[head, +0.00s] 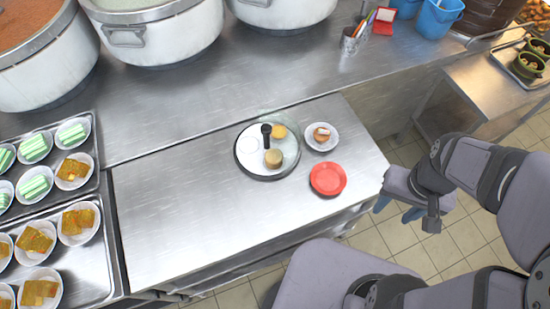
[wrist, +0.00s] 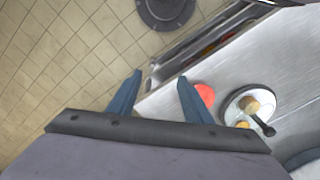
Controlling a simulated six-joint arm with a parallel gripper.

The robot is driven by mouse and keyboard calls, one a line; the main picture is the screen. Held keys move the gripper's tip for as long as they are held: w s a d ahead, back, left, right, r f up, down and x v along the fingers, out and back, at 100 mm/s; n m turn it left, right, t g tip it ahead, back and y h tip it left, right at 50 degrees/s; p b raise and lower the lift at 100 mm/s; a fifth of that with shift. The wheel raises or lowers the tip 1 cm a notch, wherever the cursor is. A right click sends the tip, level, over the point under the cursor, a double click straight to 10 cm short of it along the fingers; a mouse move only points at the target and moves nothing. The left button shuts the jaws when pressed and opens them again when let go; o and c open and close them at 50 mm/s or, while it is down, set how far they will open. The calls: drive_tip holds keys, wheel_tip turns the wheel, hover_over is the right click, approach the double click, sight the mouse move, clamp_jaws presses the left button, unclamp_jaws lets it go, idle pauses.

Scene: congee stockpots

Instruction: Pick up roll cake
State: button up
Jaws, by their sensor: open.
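A round tray (head: 250,171) with a dark rim stands on the steel counter. On it are a tan, cylinder-shaped cake (head: 274,158) and a smaller yellow cake (head: 279,131), with a black-knobbed object (head: 266,130) beside them. A small white plate (head: 334,146) right of the tray holds a brown and whitish piece (head: 322,134). I cannot tell for sure which of these is the roll cake. My gripper (head: 397,209) is open and empty, off the counter's right edge above the floor. In the wrist view its blue fingers (wrist: 160,79) are apart, with the tray (wrist: 229,108) to their right.
A red plate (head: 328,179) lies between the tray and my gripper. Large white pots (head: 160,40) stand at the back. Metal trays (head: 95,280) with several small plates of cakes are at left. The counter's (head: 180,215) front left is clear.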

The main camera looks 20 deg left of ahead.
drive_tip(key=o, duration=0.6)
